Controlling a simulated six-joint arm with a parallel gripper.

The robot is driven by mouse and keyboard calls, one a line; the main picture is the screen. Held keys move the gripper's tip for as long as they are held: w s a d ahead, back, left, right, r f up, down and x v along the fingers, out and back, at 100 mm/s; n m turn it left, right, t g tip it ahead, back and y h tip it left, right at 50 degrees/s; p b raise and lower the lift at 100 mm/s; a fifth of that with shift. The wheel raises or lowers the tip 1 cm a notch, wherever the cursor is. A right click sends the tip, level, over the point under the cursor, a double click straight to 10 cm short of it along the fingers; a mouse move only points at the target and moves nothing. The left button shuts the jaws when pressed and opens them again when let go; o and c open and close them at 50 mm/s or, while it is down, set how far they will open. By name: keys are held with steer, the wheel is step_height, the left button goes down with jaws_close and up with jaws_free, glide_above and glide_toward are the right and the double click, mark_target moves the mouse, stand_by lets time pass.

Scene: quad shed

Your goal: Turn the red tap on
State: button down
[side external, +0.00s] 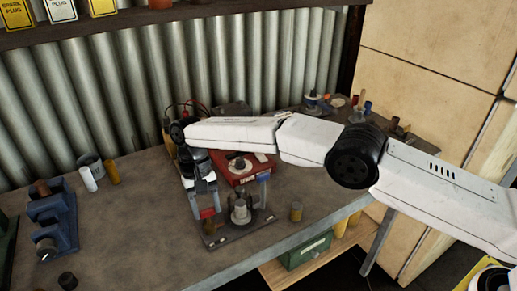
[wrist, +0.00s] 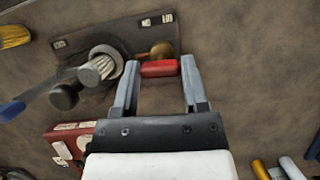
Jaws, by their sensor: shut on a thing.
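The red tap handle (wrist: 158,69) lies between the fingertips of my gripper (wrist: 159,62) in the wrist view. The jaws are shut on it, one finger at each end. In the side view the red tap (side external: 207,213) shows at the left of a dark base plate (side external: 236,237), just under my gripper (side external: 204,204). A brass-coloured round part (wrist: 162,49) sits beside the red handle. A grey metal fitting (side external: 240,211) stands on the plate, with a blue-tipped lever (wrist: 12,110) to its left in the wrist view. My fingers partly hide the tap in the side view.
A red box (side external: 236,170) stands behind the plate, close to my arm. A blue stand (side external: 54,218) is at the left. The bench left of the plate is mostly clear.

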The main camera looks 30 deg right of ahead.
mark_target(207, 208)
steer(key=shift+n, duration=0.5)
steer(key=shift+c, duration=0.6)
jaws_free()
steer(key=shift+r, duration=1.65)
steer(key=s+d+r, duration=0.6)
steer(key=s+r, duration=0.3)
steer(key=s, duration=0.3)
steer(key=shift+s+d+r, duration=0.2)
steer(key=shift+d+r, duration=0.1)
steer(key=shift+r, duration=0.05)
